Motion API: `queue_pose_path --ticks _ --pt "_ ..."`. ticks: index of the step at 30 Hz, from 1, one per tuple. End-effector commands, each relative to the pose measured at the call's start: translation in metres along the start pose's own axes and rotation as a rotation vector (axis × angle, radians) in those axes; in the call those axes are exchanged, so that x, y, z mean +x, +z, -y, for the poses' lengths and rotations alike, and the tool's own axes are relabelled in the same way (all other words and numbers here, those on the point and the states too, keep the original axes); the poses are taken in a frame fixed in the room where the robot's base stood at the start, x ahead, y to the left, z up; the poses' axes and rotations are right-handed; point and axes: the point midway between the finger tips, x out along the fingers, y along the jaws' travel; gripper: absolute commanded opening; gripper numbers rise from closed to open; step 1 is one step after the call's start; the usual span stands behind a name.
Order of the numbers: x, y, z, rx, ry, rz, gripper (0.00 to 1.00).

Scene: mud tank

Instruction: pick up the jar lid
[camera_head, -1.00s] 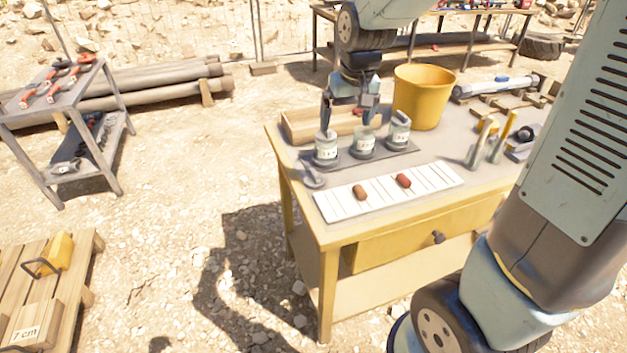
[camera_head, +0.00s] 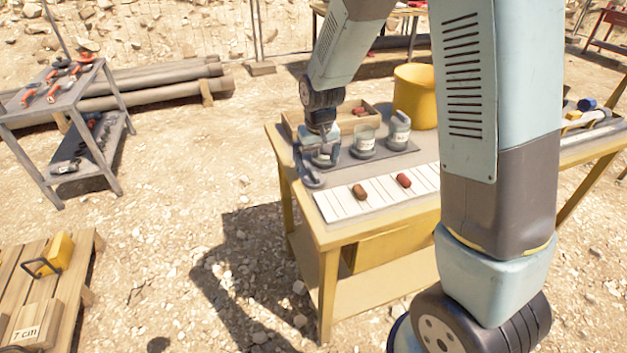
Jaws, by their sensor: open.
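Three small labelled jars stand in a row on a dark mat on the yellow workbench: a left jar (camera_head: 325,159), a middle jar (camera_head: 364,148) and a right jar (camera_head: 398,132). My gripper (camera_head: 321,152) points down at the left jar, open, with its fingers around the jar's top. The fingers hide most of that top, so I cannot tell whether they touch it or a lid there. A small grey round piece (camera_head: 312,179) lies at the bench's left edge, in front of the left jar; I cannot tell whether it is a lid.
A white lined board (camera_head: 375,194) with a brown piece (camera_head: 360,192) and a red piece (camera_head: 404,180) lies in front of the jars. A wooden tray (camera_head: 293,128) and a yellow bucket (camera_head: 414,95) stand behind them. My arm hides the bench's right part.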

Motion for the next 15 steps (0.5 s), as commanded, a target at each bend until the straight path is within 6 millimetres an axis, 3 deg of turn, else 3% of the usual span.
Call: queue_pose_path --ticks 8,15 --pt "0.017 0.000 0.000 0.000 0.001 0.001 0.96" --pt "0.044 -0.002 0.000 0.000 0.001 0.002 0.96"
